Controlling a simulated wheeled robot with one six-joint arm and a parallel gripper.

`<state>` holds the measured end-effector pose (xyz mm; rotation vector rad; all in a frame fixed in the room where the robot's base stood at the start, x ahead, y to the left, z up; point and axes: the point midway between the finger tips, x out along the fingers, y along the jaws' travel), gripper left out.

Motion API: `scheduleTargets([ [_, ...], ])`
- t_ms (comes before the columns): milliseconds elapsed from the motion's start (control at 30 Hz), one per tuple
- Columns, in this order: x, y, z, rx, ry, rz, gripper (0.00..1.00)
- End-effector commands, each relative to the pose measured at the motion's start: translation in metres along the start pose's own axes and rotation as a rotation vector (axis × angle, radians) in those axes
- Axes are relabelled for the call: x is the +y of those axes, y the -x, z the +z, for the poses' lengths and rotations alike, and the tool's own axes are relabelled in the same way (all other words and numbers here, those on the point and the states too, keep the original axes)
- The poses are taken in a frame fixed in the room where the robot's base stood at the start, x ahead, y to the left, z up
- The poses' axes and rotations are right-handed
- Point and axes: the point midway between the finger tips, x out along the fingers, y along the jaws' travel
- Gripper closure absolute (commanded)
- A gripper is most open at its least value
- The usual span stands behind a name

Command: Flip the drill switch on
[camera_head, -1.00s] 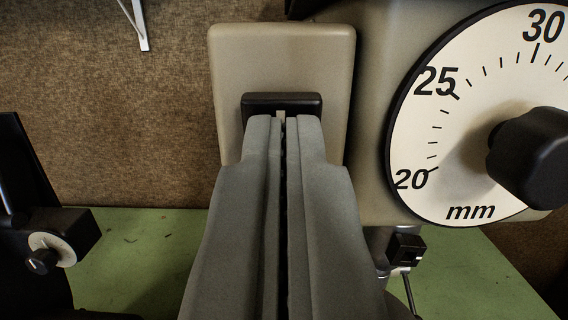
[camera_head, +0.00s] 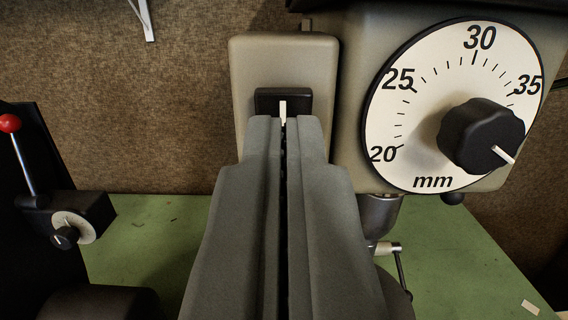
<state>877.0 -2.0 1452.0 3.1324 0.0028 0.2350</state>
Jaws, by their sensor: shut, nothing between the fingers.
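The drill switch (camera_head: 283,103) is a black block with a light upright strip, set on the front of a beige box (camera_head: 283,65) on the drill's left side. My gripper (camera_head: 284,120) is shut and empty, its grey fingers pointing at the switch. The fingertips overlap the switch's lower edge in the picture and hide its lower part. I cannot tell whether they touch it.
A white dial (camera_head: 430,130) in mm with a black knob (camera_head: 481,136) is on the drill head to the right. A black machine with a red-tipped lever (camera_head: 10,123) stands at the left. A green bench top (camera_head: 150,240) lies below; a brown wall (camera_head: 130,120) is behind.

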Motion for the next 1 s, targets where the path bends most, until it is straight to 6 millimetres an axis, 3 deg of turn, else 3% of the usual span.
scheduleTargets([
  [533,0.0,0.081,-0.024,0.002,0.0,0.0,1.0],
  [733,0.0,0.095,-0.027,0.001,0.0,0.0,1.0],
  [1000,0.0,0.098,-0.028,0.001,0.0,0.0,1.0],
])
